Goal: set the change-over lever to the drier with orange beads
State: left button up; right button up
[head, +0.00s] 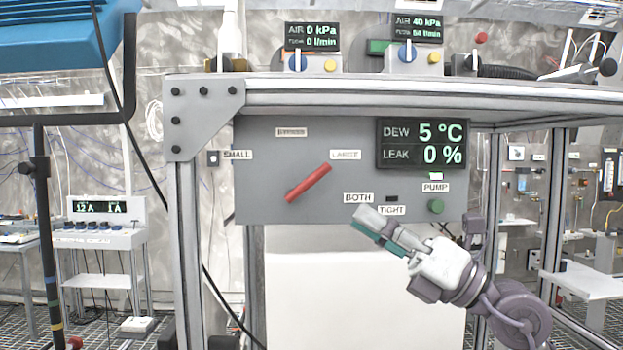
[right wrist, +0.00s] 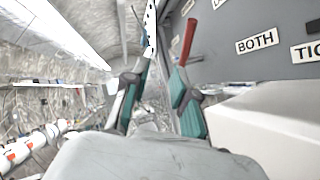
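The change-over lever (head: 308,184) is a red bar on a grey panel (head: 260,190). It lies at a slant, its upper right end near the label that seems to read LARGER (head: 345,154). My right gripper (head: 366,229) is in front of the panel, below and right of the lever, by the BOTH and TIGHT labels. In the right wrist view its teal-padded fingers (right wrist: 158,82) stand apart with nothing between them. There the lever (right wrist: 184,42) shows beyond the right finger; contact is not evident. I see no drier with beads. My left gripper is not in view.
A SMALL label (head: 237,155) is left on the panel. A dark display (head: 421,143) reads DEW 5 °C, LEAK 0 %. A green button (head: 436,206) sits below the PUMP label. A frame post (head: 187,240) stands left of the panel. A white surface (head: 330,290) lies below.

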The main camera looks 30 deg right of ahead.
aim_at(315, 177)
jog(key=d+r+h, duration=0.1)
jog(key=d+h, duration=0.3)
jog(key=shift+m+t+h, duration=0.4)
jog(key=p+x, duration=0.3)
jog(key=x, duration=0.3)
jog(key=p+x, duration=0.3)
jog(key=x, duration=0.3)
jog(key=shift+s+a+r+p, duration=0.1)
jog(key=shift+a+r+p, duration=0.15)
jog(key=shift+p, duration=0.1)
jog(key=shift+w+a, duration=0.3)
jog(key=shift+w, duration=0.25)
grip_shut()
